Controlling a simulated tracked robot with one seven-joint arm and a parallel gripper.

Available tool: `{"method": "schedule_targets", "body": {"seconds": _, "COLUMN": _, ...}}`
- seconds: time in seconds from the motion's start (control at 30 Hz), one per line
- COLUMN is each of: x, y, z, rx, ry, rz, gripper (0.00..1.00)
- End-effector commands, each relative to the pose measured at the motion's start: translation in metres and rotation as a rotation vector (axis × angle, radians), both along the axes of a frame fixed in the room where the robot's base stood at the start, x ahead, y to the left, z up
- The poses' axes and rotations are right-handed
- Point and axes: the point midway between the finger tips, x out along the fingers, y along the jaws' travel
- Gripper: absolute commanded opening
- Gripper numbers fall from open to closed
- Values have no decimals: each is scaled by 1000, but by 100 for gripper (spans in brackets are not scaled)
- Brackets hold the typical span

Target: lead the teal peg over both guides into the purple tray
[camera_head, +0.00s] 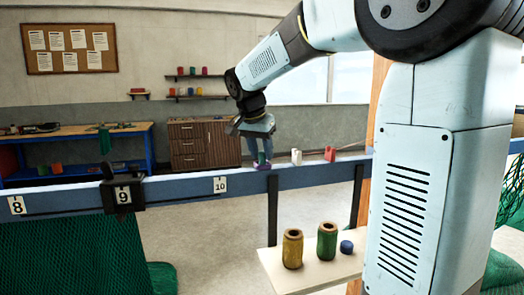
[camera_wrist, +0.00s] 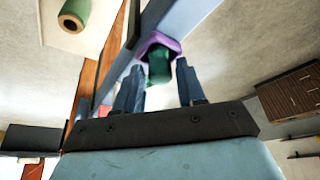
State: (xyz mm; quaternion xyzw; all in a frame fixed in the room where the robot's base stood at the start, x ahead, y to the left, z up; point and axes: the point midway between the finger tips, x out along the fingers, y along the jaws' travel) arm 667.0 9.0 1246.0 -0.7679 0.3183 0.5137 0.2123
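The teal peg (camera_wrist: 158,66) stands in or over the purple tray (camera_wrist: 157,42), just beyond my fingertips in the wrist view. In the head view the peg (camera_head: 262,158) is small, with the purple tray (camera_head: 262,167) under it on the blue beam. My gripper (camera_wrist: 159,72) is open, with a finger on each side of the peg and narrow gaps between. In the head view my gripper (camera_head: 261,150) points down at the tray. I cannot tell whether the peg touches the tray floor. A white piece (camera_head: 296,156) and a red piece (camera_head: 330,154) stand right of the tray; I cannot tell whether they are the guides.
The blue beam (camera_head: 175,188) runs across the view, with a black bracket (camera_head: 123,194) marked 9 and green nets below. A shelf (camera_head: 310,270) in front holds a yellow spool (camera_head: 292,249), a green spool (camera_head: 327,241) and a small blue piece (camera_head: 346,247).

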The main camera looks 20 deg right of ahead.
Motion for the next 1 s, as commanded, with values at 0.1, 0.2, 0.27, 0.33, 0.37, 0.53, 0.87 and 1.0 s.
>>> {"method": "schedule_targets", "body": {"seconds": 0.1, "x": 0, "y": 0, "z": 0, "rx": 0, "ry": 0, "rz": 0, "gripper": 51}}
{"method": "schedule_targets", "body": {"seconds": 0.2, "x": 0, "y": 0, "z": 0, "rx": 0, "ry": 0, "rz": 0, "gripper": 56}}
{"method": "schedule_targets", "body": {"seconds": 0.27, "x": 0, "y": 0, "z": 0, "rx": 0, "ry": 0, "rz": 0, "gripper": 56}}
{"method": "schedule_targets", "body": {"seconds": 0.33, "x": 0, "y": 0, "z": 0, "rx": 0, "ry": 0, "rz": 0, "gripper": 56}}
{"method": "schedule_targets", "body": {"seconds": 0.37, "x": 0, "y": 0, "z": 0, "rx": 0, "ry": 0, "rz": 0, "gripper": 56}}
{"method": "schedule_targets", "body": {"seconds": 0.53, "x": -1, "y": 2, "z": 7, "rx": 1, "ry": -2, "rz": 1, "gripper": 56}}
{"method": "schedule_targets", "body": {"seconds": 0.87, "x": -17, "y": 18, "z": 61, "rx": 1, "ry": -4, "rz": 0, "gripper": 56}}
{"method": "schedule_targets", "body": {"seconds": 1.0, "x": -24, "y": 26, "z": 86, "rx": 1, "ry": -3, "rz": 1, "gripper": 56}}
